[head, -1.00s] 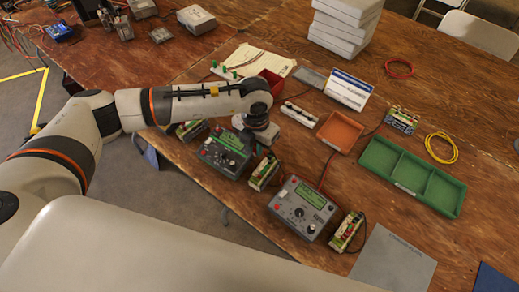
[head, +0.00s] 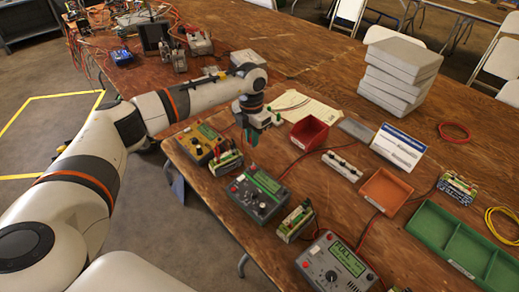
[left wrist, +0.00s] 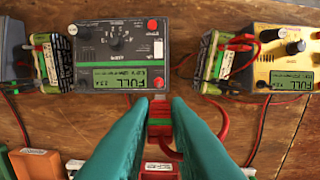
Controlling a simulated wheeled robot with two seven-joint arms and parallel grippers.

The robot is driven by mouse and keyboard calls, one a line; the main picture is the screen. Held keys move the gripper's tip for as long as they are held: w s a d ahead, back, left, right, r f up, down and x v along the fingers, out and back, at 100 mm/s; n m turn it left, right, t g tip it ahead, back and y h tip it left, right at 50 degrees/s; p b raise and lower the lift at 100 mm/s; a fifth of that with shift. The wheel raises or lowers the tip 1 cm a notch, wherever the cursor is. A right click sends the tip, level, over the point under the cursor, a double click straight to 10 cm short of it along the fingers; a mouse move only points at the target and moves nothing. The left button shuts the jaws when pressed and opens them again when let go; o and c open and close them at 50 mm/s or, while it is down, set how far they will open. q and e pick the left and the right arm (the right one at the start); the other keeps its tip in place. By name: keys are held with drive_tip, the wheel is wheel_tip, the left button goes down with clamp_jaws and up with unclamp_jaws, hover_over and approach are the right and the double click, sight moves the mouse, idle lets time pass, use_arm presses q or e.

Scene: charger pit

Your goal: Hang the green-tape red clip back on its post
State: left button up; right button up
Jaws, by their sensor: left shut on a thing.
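My left gripper (head: 251,139) has teal fingers and points down behind the green charger (head: 258,195). In the left wrist view the gripper (left wrist: 160,112) is shut on the red clip with green tape (left wrist: 160,122), held between the fingertips. A red wire (left wrist: 224,122) loops beside the clip. The green charger (left wrist: 122,55) lies beyond the tips there and its display reads FULL. In the head view the fingers hide the clip. A white strip with several small posts (head: 342,165) lies to the right; I cannot tell which post is the clip's. My right gripper is not in view.
A yellow charger (head: 200,143) and a battery pack (head: 226,162) stand left of the green charger. Another pack (head: 296,221) and a grey charger (head: 336,262) stand right. A red bin (head: 309,134), orange tray (head: 386,191) and green tray (head: 455,243) lie farther right.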

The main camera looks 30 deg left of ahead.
use_arm(q)
drive_tip(key=shift+s+d+f, duration=0.1)
drive_tip(key=shift+f, duration=0.55)
drive_tip(key=shift+f+b, duration=2.45)
drive_tip(key=shift+f, duration=0.95)
drive_tip(key=shift+f, duration=0.15)
drive_tip(key=o, duration=0.8)
drive_tip(key=shift+o, duration=0.2)
drive_tip(key=shift+o, duration=1)
drive_tip(key=shift+r+p, duration=2.6)
drive_tip(key=shift+r, duration=1.2)
